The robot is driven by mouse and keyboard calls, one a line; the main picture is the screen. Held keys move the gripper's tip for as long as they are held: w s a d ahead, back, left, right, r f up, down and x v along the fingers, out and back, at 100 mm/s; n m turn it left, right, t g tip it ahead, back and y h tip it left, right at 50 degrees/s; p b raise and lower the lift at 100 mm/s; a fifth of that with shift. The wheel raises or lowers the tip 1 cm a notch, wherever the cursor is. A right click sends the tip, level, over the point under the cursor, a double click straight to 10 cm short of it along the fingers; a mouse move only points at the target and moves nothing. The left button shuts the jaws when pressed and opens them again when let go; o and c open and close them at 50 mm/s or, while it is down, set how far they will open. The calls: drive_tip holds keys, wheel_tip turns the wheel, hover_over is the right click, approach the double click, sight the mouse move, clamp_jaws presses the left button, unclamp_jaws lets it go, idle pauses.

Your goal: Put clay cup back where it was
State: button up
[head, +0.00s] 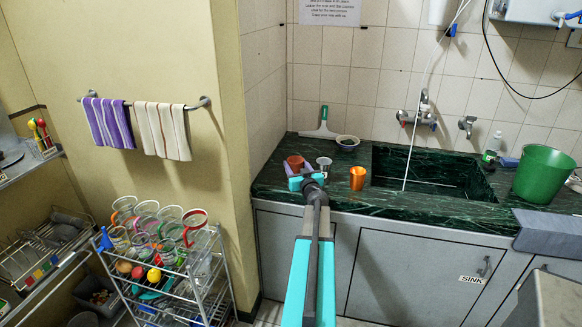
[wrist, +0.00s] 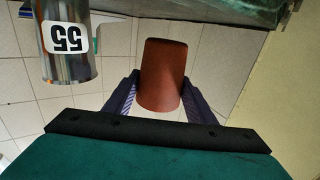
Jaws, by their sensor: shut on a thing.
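The clay cup (head: 296,162) is reddish brown and sits between the fingers of my gripper (head: 300,179) at the left end of the dark green counter. In the wrist view the clay cup (wrist: 163,75) shows between the two dark fingers of my gripper (wrist: 160,95), which is shut on it. I cannot tell whether its base touches the counter. A steel cup (head: 324,164) stands just to its right.
An orange metal cup (head: 357,178) stands farther right, before the sink (head: 425,170). A small bowl (head: 348,142) and a squeegee (head: 321,125) are behind. A green bucket (head: 543,174) stands at the right. A rack of mugs (head: 165,270) is at the lower left. The wall borders the counter's left end.

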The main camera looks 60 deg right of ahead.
drive_tip(key=shift+f+x, duration=0.15)
drive_tip(key=shift+x, duration=1.25)
drive_tip(key=shift+f+x, duration=0.1)
drive_tip(key=shift+x, duration=1.25)
drive_tip(key=shift+w+d, duration=0.2)
drive_tip(key=shift+w, duration=0.15)
drive_tip(key=shift+f, duration=1.85)
drive_tip(key=shift+f, duration=0.15)
drive_tip(key=o, duration=1.2)
drive_tip(key=shift+b+v, duration=0.5)
drive_tip(key=shift+v, duration=5.5)
drive_tip(key=shift+s+d, duration=0.1)
